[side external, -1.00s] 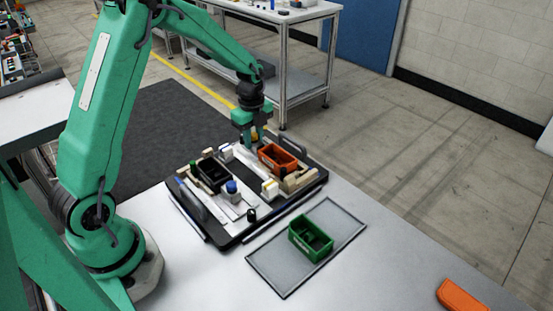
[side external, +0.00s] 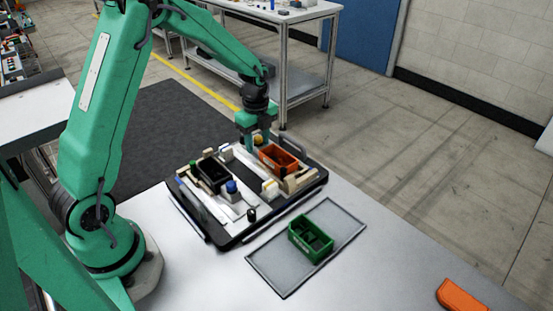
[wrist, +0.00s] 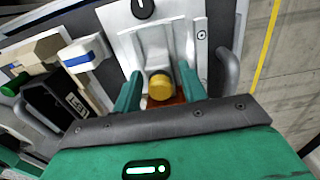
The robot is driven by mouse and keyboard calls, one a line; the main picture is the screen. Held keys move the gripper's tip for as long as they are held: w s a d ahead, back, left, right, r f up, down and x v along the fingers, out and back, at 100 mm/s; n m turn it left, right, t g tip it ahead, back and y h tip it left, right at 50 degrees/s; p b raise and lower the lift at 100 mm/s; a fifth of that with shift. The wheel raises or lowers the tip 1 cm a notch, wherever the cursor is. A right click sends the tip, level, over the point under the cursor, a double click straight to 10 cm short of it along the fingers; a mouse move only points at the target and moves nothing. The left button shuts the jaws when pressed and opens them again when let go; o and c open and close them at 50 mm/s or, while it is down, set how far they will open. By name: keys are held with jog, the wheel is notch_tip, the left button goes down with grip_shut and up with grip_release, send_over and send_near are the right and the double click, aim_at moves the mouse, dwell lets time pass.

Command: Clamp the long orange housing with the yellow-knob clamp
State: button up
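The orange housing (side external: 278,158) sits in a fixture at the far right part of the dark pallet (side external: 222,243). In the wrist view only a sliver of orange shows behind the yellow knob (wrist: 161,86). The knob is at the end of a light grey clamp (wrist: 156,42), and it also shows in the side view (side external: 258,139), beside my fingers. My gripper (wrist: 160,90) is open, with one green finger on each side of the knob. Whether either finger touches it I cannot tell. Most of the housing is hidden behind my gripper in the wrist view.
A black housing (side external: 214,174) sits in the left fixture, near a blue knob (side external: 231,187). A green housing (side external: 310,241) stands on a grey tray (side external: 270,275) in front. A pallet handle (wrist: 228,69) rises close to my gripper. An orange piece (side external: 462,295) lies at the table's front right.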

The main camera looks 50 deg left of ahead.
jog(key=shift+r, duration=0.1)
dwell(0.4)
jog(key=shift+r, duration=3.9)
jog(key=shift+s+d+r, duration=0.15)
jog(key=shift+s+r, duration=0.05)
jog(key=shift+r, duration=0.2)
jog(key=s+d+r+n+t, duration=0.2)
jog(key=s+d+r+n, duration=0.1)
jog(key=s+n, duration=0.3)
jog(key=s+d+r+n+t, duration=0.1)
jog(key=s+d+r+n, duration=0.2)
jog(key=s+n, duration=0.3)
jog(key=s+d+r+n+t, duration=0.2)
jog(key=s+r+n, duration=0.3)
jog(key=s, duration=0.5)
jog(key=shift+d+r+n+t, duration=0.2)
jog(key=shift+d+n+t, duration=0.1)
jog(key=shift+d+n, duration=0.2)
